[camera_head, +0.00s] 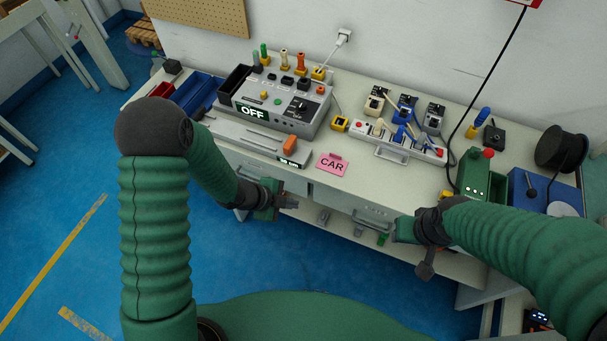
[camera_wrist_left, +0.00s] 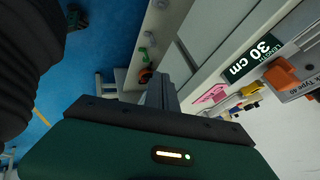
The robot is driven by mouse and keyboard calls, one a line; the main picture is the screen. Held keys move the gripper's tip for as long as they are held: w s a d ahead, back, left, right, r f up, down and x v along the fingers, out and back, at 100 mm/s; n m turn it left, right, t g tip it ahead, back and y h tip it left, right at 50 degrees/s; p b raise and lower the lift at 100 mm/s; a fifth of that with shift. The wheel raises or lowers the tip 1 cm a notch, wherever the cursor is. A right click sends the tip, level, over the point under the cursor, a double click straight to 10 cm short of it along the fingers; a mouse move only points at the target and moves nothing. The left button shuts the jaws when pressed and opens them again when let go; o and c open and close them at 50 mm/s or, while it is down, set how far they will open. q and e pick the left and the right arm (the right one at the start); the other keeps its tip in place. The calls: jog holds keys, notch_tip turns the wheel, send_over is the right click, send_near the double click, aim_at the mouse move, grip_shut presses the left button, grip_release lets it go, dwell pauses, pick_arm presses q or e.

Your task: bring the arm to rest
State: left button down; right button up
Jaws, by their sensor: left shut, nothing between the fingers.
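My left gripper (camera_head: 290,201) hangs in front of the workbench (camera_head: 345,193), just below its front edge. Its fingers are together with nothing between them. In the left wrist view the shut fingers (camera_wrist_left: 161,92) point toward the bench front. My right gripper (camera_head: 398,232) is at the bench front further right, near a drawer handle; its fingers are too hidden to tell their state. Both of my arms are bent, with green ribbed sleeves.
Blue bins (camera_head: 205,92) sit at the left end. Blue floor (camera_head: 75,140) is open at left.

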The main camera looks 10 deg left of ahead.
pick_arm(q)
jog(key=w+a+r+n+t+y, duration=0.1)
jog(key=a+r+n+y, duration=0.4)
jog(key=a+r+n, duration=0.4)
jog(key=s+a+r+n+g, duration=0.1)
jog(key=s+r+n, duration=0.1)
jog(key=s+n, duration=0.3)
jog(key=s+a+r+n+g+y, duration=0.1)
jog(key=s+r+n, duration=0.2)
jog(key=s+n, duration=0.3)
jog(key=shift+s+a+g, duration=0.15)
jog(key=shift+s+g, duration=0.15)
jog(key=shift+s, duration=0.55)
jog(key=shift+s, duration=0.1)
jog(key=shift+d, duration=0.25)
